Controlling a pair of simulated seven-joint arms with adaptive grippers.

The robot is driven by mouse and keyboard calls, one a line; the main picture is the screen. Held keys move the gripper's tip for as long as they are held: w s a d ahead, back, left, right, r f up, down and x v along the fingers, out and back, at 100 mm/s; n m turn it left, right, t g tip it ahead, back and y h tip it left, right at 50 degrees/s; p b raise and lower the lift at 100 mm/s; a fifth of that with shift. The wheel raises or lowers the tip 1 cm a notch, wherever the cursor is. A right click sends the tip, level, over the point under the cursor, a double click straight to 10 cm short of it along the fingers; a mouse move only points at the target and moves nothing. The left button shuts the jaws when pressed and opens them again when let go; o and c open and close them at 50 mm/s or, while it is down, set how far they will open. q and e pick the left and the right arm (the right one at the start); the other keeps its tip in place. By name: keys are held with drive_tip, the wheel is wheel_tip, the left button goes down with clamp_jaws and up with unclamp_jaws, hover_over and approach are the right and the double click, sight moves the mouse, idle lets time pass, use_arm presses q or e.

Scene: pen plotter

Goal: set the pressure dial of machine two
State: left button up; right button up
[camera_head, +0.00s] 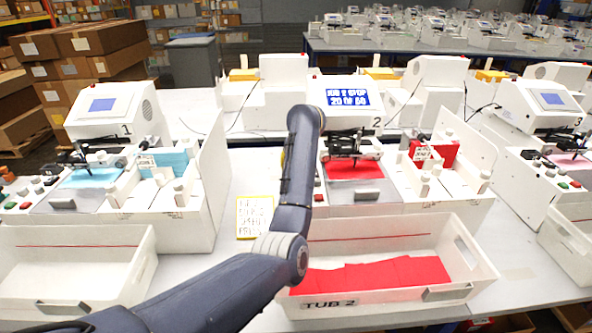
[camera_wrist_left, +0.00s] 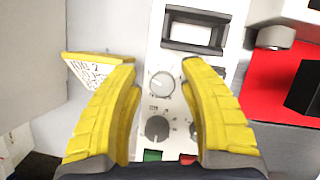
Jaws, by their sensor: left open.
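Machine two (camera_head: 430,205) stands in the middle of the head view, marked "2", with a lit blue screen (camera_head: 348,98) and a red sheet (camera_head: 355,169) on its bed. In the left wrist view its white panel has a light grey dial (camera_wrist_left: 162,82) with scale marks and a dark knob (camera_wrist_left: 157,128) below it. Small lettering is unreadable, so I cannot tell which is the pressure dial. My left gripper (camera_wrist_left: 158,64) is open, its yellow fingers on either side of the light dial, with gaps showing.
A yellow-edged card (camera_head: 255,217) lies left of machine two. Tub 2 (camera_head: 330,304), holding red sheets, stands in front. Machine one (camera_head: 170,225) is at left and machine three (camera_head: 530,165) at right. Green and red buttons (camera_wrist_left: 188,159) sit below the knobs.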

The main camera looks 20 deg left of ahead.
use_arm(q)
drive_tip(key=shift+v, duration=4)
